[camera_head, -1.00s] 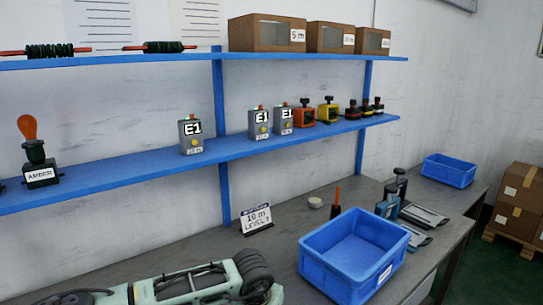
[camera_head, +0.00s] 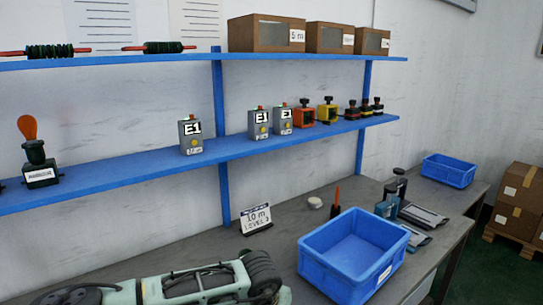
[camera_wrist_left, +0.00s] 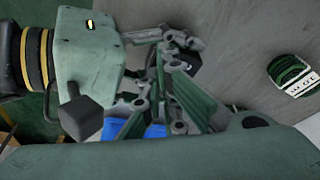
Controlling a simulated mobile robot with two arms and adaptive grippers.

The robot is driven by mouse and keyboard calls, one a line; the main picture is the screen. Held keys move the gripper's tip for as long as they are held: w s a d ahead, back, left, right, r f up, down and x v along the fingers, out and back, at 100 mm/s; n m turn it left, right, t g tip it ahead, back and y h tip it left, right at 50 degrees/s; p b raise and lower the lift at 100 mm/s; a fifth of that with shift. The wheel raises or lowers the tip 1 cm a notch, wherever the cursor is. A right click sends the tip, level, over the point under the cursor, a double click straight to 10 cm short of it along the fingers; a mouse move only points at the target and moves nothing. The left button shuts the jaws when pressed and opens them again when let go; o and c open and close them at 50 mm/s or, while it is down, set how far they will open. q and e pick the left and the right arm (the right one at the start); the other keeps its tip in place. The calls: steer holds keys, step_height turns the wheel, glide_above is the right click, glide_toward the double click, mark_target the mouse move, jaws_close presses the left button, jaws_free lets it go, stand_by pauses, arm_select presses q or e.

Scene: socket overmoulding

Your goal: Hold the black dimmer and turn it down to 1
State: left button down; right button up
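I cannot make out with certainty which thing is the black dimmer. In the head view, several small dark-topped devices (camera_head: 351,109) stand on the blue middle shelf, and a dark device (camera_head: 398,184) stands on the bench behind the blue bin. My left arm crosses the bottom of the head view, and its fingertips do not show there. In the left wrist view, the jointed green and grey fingers of my gripper (camera_wrist_left: 168,95) show above the bench. A small dark block (camera_wrist_left: 190,62) shows behind them; I cannot tell whether they touch it. My right gripper is not identifiable.
A blue bin (camera_head: 312,268) stands empty on the bench, with a smaller blue bin (camera_head: 428,167) farther back. Grey E1 boxes (camera_head: 191,137) and a lamp with an orange bulb (camera_head: 27,127) stand on the shelf (camera_head: 110,176). A label card (camera_head: 256,219) stands on the bench.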

arm_select(q)
steer(key=shift+s+d+f, duration=0.1)
steer(key=shift+s+f, duration=0.2)
steer(key=shift+s, duration=0.15)
step_height(320, 180, up, 6)
steer(key=shift+r, duration=0.2)
steer(key=shift+w, duration=0.1)
steer(key=shift+w+a+f+n+g+h, duration=0.15)
steer(key=shift+w+a+f+n, duration=0.65)
steer(key=shift+n, duration=1.2)
steer(key=shift+w+a+f+n+g+h, duration=0.2)
steer(key=shift+a+f+n, duration=0.25)
steer(key=shift+f+n, duration=1.15)
steer(key=shift+w+a+f+n+g+h, duration=0.15)
steer(key=shift+w+a+f+n, duration=0.4)
steer(key=shift+n, duration=1.85)
steer(key=shift+d, duration=0.35)
